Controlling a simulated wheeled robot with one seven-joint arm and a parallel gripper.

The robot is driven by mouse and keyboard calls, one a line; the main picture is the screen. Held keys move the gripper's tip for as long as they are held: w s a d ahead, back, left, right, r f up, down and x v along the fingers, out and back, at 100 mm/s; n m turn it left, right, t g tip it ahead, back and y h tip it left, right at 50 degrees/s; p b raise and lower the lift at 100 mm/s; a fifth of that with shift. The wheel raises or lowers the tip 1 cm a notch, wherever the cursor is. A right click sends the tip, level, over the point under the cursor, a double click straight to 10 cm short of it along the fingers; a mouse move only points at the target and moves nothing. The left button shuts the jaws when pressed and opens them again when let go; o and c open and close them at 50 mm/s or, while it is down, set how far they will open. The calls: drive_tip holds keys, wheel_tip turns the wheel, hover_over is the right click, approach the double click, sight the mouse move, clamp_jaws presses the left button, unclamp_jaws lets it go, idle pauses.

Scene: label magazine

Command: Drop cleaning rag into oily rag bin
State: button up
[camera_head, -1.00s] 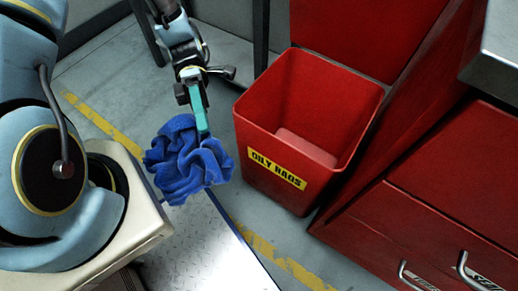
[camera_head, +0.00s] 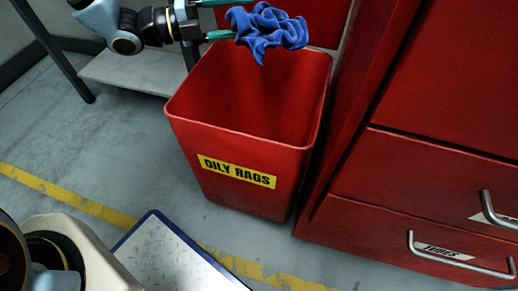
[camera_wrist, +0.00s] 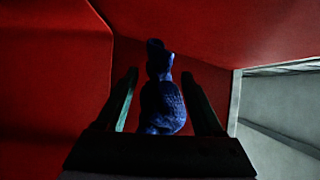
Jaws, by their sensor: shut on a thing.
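The blue cleaning rag (camera_head: 268,32) hangs crumpled from my gripper (camera_head: 232,20), near the top of the head view. My gripper has teal fingers and is shut on the rag. The red oily rag bin (camera_head: 240,150) stands below with its lid up and a yellow "OILY RAGS" label on its front. The rag appears over the back part of the bin's opening. In the wrist view the rag (camera_wrist: 162,100) shows dark between the two fingers, with red surfaces around it. The visible inside of the bin looks empty, but its floor is hidden.
A red drawer cabinet (camera_head: 440,175) with metal handles stands right of the bin. A grey bench frame (camera_head: 130,72) is behind on the left. A metal plate with a blue edge (camera_head: 170,258) is at the front. Grey floor with a yellow line is open on the left.

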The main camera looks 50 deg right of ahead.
wheel_tip(320, 180, down, 6)
drive_tip(key=b, duration=0.7)
drive_tip(key=o, duration=1.4)
drive_tip(key=shift+c, duration=0.2)
drive_tip(key=shift+w+a, duration=0.1)
drive_tip(key=p+v, duration=0.3)
drive_tip(key=v, duration=0.7)
drive_tip(key=shift+w+a+p, duration=0.2)
drive_tip(key=shift+a+p, duration=0.05)
drive_tip(key=shift+p, duration=0.05)
